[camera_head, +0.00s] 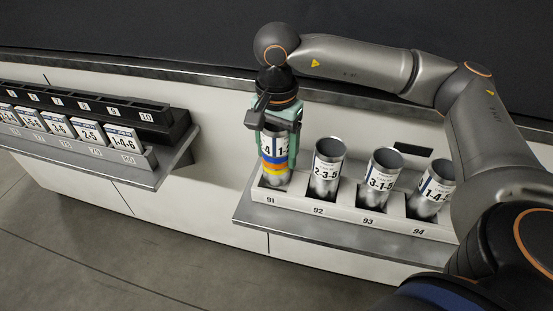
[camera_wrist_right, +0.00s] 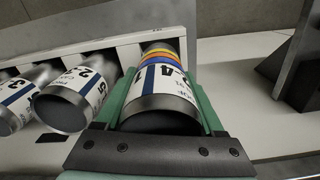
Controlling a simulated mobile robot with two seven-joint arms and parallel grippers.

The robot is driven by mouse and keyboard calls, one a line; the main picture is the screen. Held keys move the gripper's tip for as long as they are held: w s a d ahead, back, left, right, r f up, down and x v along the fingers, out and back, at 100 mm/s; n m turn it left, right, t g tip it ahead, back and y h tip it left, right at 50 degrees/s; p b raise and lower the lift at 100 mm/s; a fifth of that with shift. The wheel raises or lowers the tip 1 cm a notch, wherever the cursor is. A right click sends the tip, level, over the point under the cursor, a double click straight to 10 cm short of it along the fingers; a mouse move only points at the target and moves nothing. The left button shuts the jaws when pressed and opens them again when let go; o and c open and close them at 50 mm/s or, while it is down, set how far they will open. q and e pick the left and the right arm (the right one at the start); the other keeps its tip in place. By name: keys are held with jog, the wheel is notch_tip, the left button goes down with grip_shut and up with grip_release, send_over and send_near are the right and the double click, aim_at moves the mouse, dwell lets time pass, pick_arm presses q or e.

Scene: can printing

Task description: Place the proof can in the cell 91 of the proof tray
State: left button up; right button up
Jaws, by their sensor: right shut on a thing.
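The proof can (camera_head: 274,168) is silver, with a white number label and blue, orange and yellow bands toward its lower end. It stands roughly upright at cell 91 of the proof tray (camera_head: 293,206), its lower end at the cell opening; how deep it sits is not clear. My right gripper (camera_head: 275,132) points down and is shut around the can's upper part. In the right wrist view the can (camera_wrist_right: 160,92) lies between the green fingers (camera_wrist_right: 162,100), its open rim toward the camera. My left gripper is not in view.
Cans tilt in the cells marked 92 (camera_head: 327,165), 93 (camera_head: 383,175) and 94 (camera_head: 432,192). The tray rests on a grey shelf (camera_head: 330,236) against a white wall. At left, another shelf (camera_head: 165,172) carries a black rack with several label cards (camera_head: 89,134). Free space lies between the shelves.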

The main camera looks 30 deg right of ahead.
aim_at(276, 162)
jog(key=shift+w+f, duration=0.1)
jog(key=shift+f, duration=1.6)
jog(key=shift+f, duration=0.15)
jog(key=o, duration=1.3)
notch_tip(276, 162, up, 12)
jog(key=shift+r, duration=0.2)
